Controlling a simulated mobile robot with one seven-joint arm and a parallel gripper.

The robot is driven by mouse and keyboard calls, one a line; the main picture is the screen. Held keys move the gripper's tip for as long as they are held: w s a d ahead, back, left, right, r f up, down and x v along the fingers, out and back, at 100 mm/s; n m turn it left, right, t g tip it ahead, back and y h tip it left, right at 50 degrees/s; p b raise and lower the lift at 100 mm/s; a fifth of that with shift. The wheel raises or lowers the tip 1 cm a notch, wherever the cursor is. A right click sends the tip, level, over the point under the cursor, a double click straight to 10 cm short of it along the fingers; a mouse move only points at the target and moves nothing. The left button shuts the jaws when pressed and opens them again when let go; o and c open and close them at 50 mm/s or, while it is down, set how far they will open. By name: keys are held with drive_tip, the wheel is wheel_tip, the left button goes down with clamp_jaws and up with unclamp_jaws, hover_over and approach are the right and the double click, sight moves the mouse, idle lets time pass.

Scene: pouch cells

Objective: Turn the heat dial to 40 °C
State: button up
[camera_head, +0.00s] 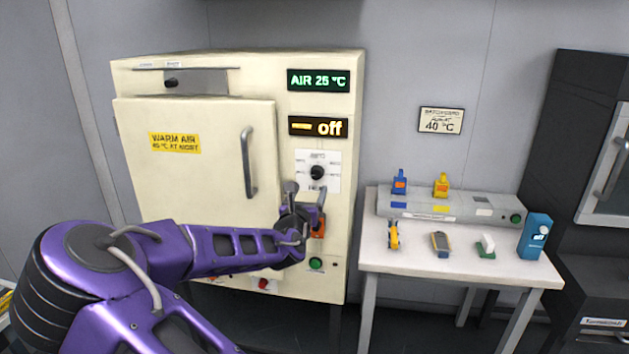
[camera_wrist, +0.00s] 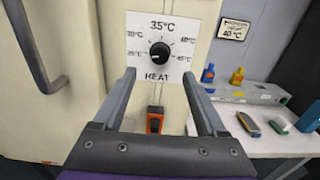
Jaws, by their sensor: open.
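The heat dial (camera_head: 317,172) is a black round knob on a white scale plate on the cream oven's front. In the wrist view the dial (camera_wrist: 160,52) has 35 °C printed above it, HEAT below it and smaller marks at both sides. A light mark shows on the knob, but I cannot tell which number it points at. My gripper (camera_head: 306,190) is open and empty, just below the dial. In the wrist view its fingers (camera_wrist: 157,75) are spread below and to either side of the knob, apart from it.
The oven (camera_head: 230,65) shows AIR 25 °C (camera_head: 318,80) and off (camera_head: 318,126). Its door handle (camera_head: 249,162) stands out left of the dial. An orange part (camera_wrist: 154,122) sits below the plate. A table (camera_head: 400,262) with small devices stands right; a wall card (camera_head: 441,120) reads 40 °C.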

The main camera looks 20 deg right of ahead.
sight(316, 175)
drive_tip(key=x, duration=0.7)
drive_tip(key=shift+w+d, duration=0.15)
drive_tip(key=shift+w, duration=0.05)
clamp_jaws()
